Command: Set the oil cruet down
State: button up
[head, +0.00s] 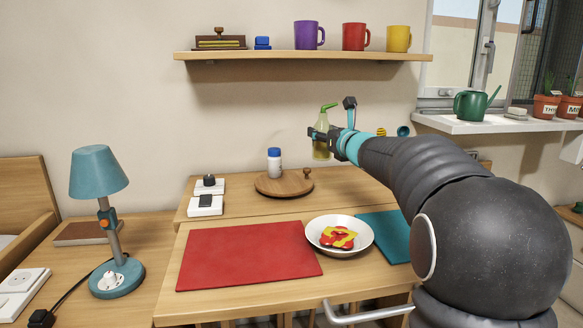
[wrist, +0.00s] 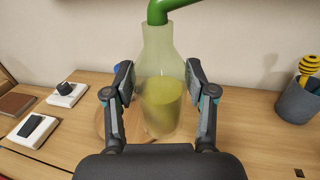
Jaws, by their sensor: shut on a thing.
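The oil cruet (head: 321,150) is a translucent yellow-green bottle with a green spout. My gripper (head: 324,134) is shut on its body and holds it upright. In the head view its base shows against the wall, in the air above the back of the wooden table. In the wrist view the cruet (wrist: 160,95) stands between the two fingers of my gripper (wrist: 160,82), with yellow oil in its lower part. A round wooden board (head: 270,190) with a small knob lies on the table below and left of it; the cruet partly hides this board (wrist: 108,125) in the wrist view.
A white bottle with a blue cap (head: 274,161) stands on the board. Two white switch boxes (head: 205,206) sit left of it. A grey pot with a yellow dipper (wrist: 297,101) stands at right. In front are a red mat (head: 248,257) and a white bowl (head: 314,233).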

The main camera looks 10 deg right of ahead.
jog(key=w+a+f, duration=0.1)
jog(key=w+a, duration=0.1)
jog(key=w+a+f, duration=0.1)
jog(key=a+f, duration=0.1)
jog(key=w+a+f+b, duration=0.1)
jog(key=w+a+f, duration=0.1)
jog(key=a, duration=0.1)
jog(key=shift+w+a, duration=0.1)
jog(key=shift+w, duration=0.25)
jog(key=shift+f+b, duration=0.3)
jog(key=shift+f, duration=1.8)
jog(key=shift+f, duration=0.2)
jog(key=o, duration=1.4)
jog(key=shift+o, duration=0.2)
jog(key=shift+r, duration=0.1)
jog(key=shift+r, duration=0.2)
jog(key=b+v, duration=0.1)
jog(key=v, duration=1.1)
jog(key=shift+b, duration=0.35)
jog(key=shift+f, duration=0.1)
